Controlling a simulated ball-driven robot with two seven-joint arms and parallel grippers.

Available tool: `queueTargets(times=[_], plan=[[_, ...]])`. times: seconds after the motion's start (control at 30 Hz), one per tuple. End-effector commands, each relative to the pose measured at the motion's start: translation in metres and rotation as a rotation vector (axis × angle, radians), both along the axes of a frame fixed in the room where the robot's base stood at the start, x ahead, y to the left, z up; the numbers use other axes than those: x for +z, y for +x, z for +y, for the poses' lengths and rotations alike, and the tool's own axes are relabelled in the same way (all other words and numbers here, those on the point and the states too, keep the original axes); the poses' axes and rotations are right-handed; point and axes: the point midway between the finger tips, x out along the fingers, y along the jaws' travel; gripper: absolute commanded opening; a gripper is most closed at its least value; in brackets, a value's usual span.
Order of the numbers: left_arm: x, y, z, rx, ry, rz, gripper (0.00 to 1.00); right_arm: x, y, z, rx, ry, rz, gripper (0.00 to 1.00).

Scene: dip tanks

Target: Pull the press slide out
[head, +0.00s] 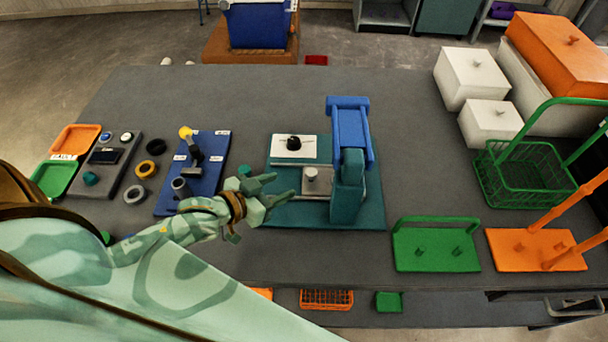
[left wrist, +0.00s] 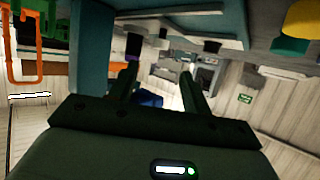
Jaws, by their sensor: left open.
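The press (head: 347,190) stands on a teal base near the middle of the table, with a blue lever frame (head: 348,103) on top. Its slide (head: 317,186), a small grey plate with a pale round knob (head: 311,174), sits low at the left side of the press column. My left gripper (head: 283,186) is open and empty, just left of the slide, with its fingers pointing at the knob. In the left wrist view, the two fingers (left wrist: 160,82) are apart with nothing held between them. I cannot tell whether a finger touches the slide. My right gripper is not in view.
A white panel with a black knob (head: 294,146) lies behind the slide. A blue board (head: 211,153) with a lever stands left of the press. Green (head: 436,256) and orange (head: 505,254) stands and a green basket (head: 520,185) are to the right. The table behind is clear.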

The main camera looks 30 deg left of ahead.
Motion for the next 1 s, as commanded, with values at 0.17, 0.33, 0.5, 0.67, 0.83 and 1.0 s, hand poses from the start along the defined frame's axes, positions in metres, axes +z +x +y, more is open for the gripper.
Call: queueTargets(times=[0.17,0.33,0.5,0.67,0.83,1.0], plan=[[-0.019,0.041,-0.014,0.000,-0.001,-0.002,0.48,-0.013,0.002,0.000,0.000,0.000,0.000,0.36],[-0.031,0.067,-0.023,0.000,0.000,0.001,0.48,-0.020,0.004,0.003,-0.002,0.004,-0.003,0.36],[-0.036,0.080,-0.028,-0.001,0.002,0.001,0.48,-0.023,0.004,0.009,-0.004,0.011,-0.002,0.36],[-0.036,0.082,-0.029,-0.001,0.002,0.001,0.48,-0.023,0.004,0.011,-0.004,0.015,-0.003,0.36],[-0.036,0.082,-0.029,-0.001,0.002,0.001,0.43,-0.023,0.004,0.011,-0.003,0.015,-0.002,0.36],[-0.036,0.082,-0.029,-0.001,0.002,0.001,0.00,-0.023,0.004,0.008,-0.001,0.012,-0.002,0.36]])
